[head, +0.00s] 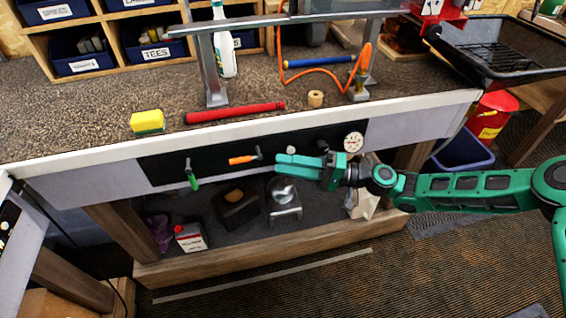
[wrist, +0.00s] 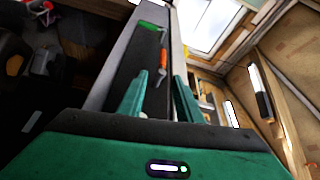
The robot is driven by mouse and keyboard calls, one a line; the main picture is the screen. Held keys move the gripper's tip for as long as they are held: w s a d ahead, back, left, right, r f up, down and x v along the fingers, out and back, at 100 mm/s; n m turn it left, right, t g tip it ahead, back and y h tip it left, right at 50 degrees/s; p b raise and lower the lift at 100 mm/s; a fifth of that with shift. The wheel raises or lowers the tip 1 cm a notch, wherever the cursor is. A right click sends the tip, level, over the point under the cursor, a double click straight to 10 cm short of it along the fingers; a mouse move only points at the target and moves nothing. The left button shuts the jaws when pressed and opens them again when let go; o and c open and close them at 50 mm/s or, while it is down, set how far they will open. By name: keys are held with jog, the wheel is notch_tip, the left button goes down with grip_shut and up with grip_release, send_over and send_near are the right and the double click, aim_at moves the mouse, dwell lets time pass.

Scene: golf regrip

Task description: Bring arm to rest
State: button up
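My green arm (head: 470,190) reaches in from the right in the head view, stretched out roughly level. My gripper (head: 279,166) is in front of the bench's front edge, near the black control panel (head: 215,160). In the wrist view my gripper (wrist: 163,76) shows two green fingers standing apart with nothing between them. The orange handle (head: 243,160) and green handle (head: 191,175) on the panel lie left of the fingertips in the head view. Both the orange handle (wrist: 163,60) and the green handle (wrist: 150,26) also show beyond the fingers in the wrist view.
On the bench top (head: 80,110) lie a yellow sponge (head: 148,121), a red grip (head: 235,112) and a tape roll (head: 315,98). A gauge (head: 353,142) is close to my wrist. A lower shelf (head: 255,247) and a blue bin (head: 462,150) are near. Floor (head: 400,275) is open in front.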

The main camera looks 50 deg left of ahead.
dwell(0.5)
